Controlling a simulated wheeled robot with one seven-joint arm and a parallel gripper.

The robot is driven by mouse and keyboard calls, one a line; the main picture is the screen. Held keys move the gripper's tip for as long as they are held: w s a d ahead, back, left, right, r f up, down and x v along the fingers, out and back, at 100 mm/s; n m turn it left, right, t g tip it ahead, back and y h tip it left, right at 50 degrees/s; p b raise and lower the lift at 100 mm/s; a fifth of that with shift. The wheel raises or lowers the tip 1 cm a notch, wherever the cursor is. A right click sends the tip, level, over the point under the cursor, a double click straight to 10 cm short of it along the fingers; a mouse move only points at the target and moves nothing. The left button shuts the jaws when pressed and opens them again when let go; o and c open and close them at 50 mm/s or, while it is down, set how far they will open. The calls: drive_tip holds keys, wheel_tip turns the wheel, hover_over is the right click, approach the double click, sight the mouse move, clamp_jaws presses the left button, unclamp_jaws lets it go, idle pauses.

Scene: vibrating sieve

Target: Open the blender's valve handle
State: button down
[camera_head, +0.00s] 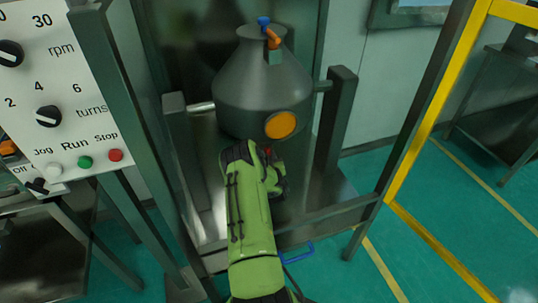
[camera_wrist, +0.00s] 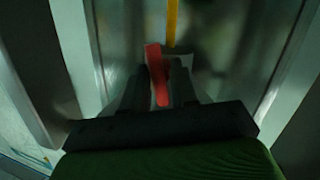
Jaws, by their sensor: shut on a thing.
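The blender is a dark grey vessel (camera_head: 245,82) hung in a metal frame, with an orange round disc on its front and a blue and orange fitting on top. My gripper (camera_head: 265,154) is just below the vessel's lower front, at the end of my green arm. In the wrist view, a red valve handle (camera_wrist: 153,60) stands between the two dark fingers of my gripper (camera_wrist: 163,78), which are shut on it. A small bit of red also shows at the gripper in the head view. My gripper hides most of the handle and the valve under the vessel.
A control panel (camera_head: 75,84) with knobs and buttons is at the left. Dark frame posts (camera_head: 335,125) stand on both sides of the vessel. A yellow frame (camera_head: 436,115) is at the right. A blue handle (camera_head: 298,252) is low, right of my arm. Green floor shows at the right.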

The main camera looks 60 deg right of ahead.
drive_tip(key=shift+r+m+y+p, duration=0.1)
drive_tip(key=shift+m+y+p, duration=0.3)
drive_tip(key=shift+m+p, duration=0.45)
drive_tip(key=shift+m, duration=0.25)
drive_tip(key=c, duration=0.9)
unclamp_jaws()
drive_tip(key=p+v, duration=0.8)
drive_tip(key=v, duration=0.7)
drive_tip(key=shift+s+a, duration=0.2)
drive_tip(key=shift+s, duration=0.1)
